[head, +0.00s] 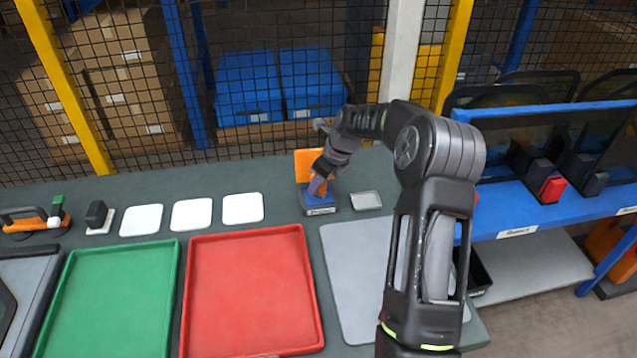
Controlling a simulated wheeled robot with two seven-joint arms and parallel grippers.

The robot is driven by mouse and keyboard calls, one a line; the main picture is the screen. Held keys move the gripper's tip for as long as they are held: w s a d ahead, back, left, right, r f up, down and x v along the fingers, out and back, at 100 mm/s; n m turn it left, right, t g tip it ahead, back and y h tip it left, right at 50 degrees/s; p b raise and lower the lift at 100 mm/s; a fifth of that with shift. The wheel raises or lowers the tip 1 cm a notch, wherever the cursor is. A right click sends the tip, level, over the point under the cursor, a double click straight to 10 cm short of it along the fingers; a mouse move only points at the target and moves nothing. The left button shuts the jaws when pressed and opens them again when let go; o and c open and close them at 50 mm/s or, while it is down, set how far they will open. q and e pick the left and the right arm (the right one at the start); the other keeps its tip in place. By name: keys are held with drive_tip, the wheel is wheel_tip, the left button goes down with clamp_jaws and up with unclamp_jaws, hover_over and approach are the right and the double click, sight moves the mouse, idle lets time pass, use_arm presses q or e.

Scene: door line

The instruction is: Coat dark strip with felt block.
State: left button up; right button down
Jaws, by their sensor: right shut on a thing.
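My right gripper (322,178) reaches down over a small blue tray (320,211) with a white label, at the back of the dark green bench. It is shut on a small purplish block (317,187), which looks like the felt block. The block is at or just above the tray; I cannot tell whether they touch. An upright orange panel (303,165) stands behind the tray. I cannot pick out the dark strip with certainty; my right arm hides part of the bench's right side. My left gripper is not in view.
Three white pads (192,214) lie in a row left of the tray. A red tray (250,290), a green tray (112,300) and a grey mat (350,270) fill the front. A blue rack (560,200) with dark-framed panels stands at right, a mesh fence behind.

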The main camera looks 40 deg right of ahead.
drive_tip(key=shift+r+p, duration=2.7)
drive_tip(key=shift+r, duration=0.8)
